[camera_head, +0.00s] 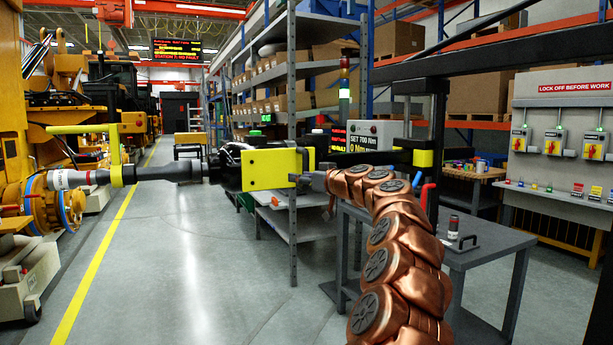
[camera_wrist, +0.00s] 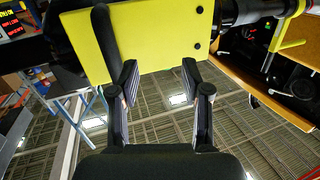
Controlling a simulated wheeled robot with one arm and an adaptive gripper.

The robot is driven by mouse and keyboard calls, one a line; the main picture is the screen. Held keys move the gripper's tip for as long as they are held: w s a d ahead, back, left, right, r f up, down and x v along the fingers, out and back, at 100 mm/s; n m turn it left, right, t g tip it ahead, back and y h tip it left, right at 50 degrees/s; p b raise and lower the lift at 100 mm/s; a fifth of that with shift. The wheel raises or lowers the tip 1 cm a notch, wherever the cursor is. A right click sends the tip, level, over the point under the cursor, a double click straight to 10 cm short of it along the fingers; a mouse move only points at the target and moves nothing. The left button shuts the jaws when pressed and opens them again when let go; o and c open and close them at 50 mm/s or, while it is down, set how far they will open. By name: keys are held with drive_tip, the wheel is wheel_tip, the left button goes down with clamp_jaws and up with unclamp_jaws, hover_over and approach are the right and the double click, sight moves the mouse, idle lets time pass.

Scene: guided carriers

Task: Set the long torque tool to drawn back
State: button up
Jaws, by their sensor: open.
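The long torque tool (camera_head: 225,168) lies level across the left half of the head view, a dark body with a yellow plate (camera_head: 268,169) and a long shaft to the left. Its pale socket end (camera_head: 68,179) overlaps the orange and blue wheel hub (camera_head: 52,205); I cannot tell whether it is seated. My gripper (camera_head: 305,180) is at the right end of the yellow plate. In the wrist view my gripper (camera_wrist: 160,72) is open, with nothing between its fingers. The yellow plate (camera_wrist: 140,35) spans just beyond the fingertips. A black bar (camera_wrist: 102,30) crosses the plate by the left finger.
A grey control box (camera_head: 375,137) reads "SET 700 Nm" and "0 Nm". A grey table (camera_head: 480,243) stands behind my arm. Shelving (camera_head: 292,100) rises at the centre, and a lock-off board (camera_head: 560,140) is at right. The floor at centre-left is clear.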

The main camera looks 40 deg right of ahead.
drive_tip(key=s+d+h, duration=0.2)
drive_tip(key=d, duration=0.4)
drive_tip(key=shift+m, duration=0.3)
drive_tip(key=w+p, duration=0.1)
drive_tip(key=w, duration=0.1)
drive_tip(key=w+p, duration=0.1)
drive_tip(key=w, duration=0.1)
drive_tip(key=w+p, duration=0.1)
drive_tip(key=w, duration=0.1)
drive_tip(key=shift+w+d+r, duration=0.2)
drive_tip(key=shift+w+r, duration=0.05)
drive_tip(key=shift+w, duration=0.05)
drive_tip(key=shift+w+f, duration=0.1)
drive_tip(key=shift+w, duration=0.4)
drive_tip(key=shift+c, duration=0.4)
clamp_jaws()
